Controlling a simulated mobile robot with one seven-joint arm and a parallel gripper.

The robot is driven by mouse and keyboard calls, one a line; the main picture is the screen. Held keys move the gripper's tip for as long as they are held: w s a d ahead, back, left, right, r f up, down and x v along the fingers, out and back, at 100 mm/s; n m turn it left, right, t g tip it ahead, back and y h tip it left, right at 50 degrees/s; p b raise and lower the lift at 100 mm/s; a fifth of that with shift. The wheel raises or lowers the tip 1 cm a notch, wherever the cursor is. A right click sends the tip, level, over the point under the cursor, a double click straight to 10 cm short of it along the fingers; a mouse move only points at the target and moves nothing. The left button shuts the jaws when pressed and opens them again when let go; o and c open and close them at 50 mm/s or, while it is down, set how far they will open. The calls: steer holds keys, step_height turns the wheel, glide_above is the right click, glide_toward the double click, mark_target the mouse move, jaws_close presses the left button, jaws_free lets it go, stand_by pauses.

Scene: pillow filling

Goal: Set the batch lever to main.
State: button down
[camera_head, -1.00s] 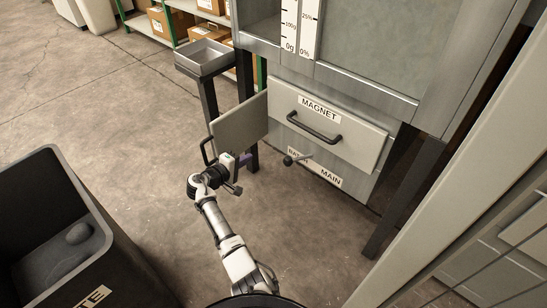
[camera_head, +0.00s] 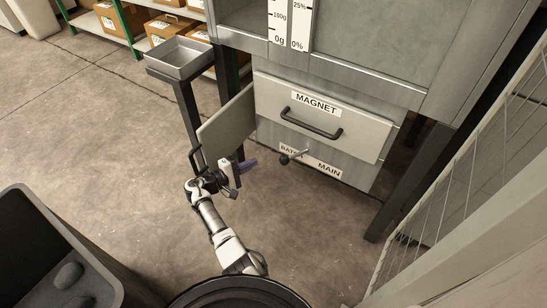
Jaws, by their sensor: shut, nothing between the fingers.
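The batch lever (camera_head: 285,159) is a short metal rod with a dark round knob, sticking out below the magnet drawer. Its knob end points left and covers part of the "BATCH" lettering on the label plate (camera_head: 310,163). The "MAIN" lettering (camera_head: 329,169) is at the right of that plate, clear of the knob. My gripper (camera_head: 247,166), with purple at its fingers, is left of the lever and a little lower in the picture. It is shut and empty, with a visible gap to the knob.
A grey door panel (camera_head: 228,127) stands open just behind my gripper. The magnet drawer (camera_head: 365,131) with a black handle (camera_head: 310,124) is above the lever. A metal tray (camera_head: 180,56) stands on a post. A dark bin (camera_head: 35,225) is at lower left. Open floor lies between.

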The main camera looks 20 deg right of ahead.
mark_target(295, 155)
steer(key=b+x, duration=0.2)
steer(key=x, duration=0.8)
steer(key=shift+s+r+p, duration=0.25)
steer(key=shift+s+p, duration=0.15)
steer(key=shift+s, duration=0.25)
steer(key=shift+s+r+p, duration=0.2)
steer(key=shift+s+p, duration=0.2)
steer(key=shift+s, duration=0.2)
steer(key=shift+s+r+p, duration=0.25)
steer(key=shift+s+p, duration=0.15)
steer(key=shift+s, duration=0.25)
steer(key=shift+f, duration=0.1)
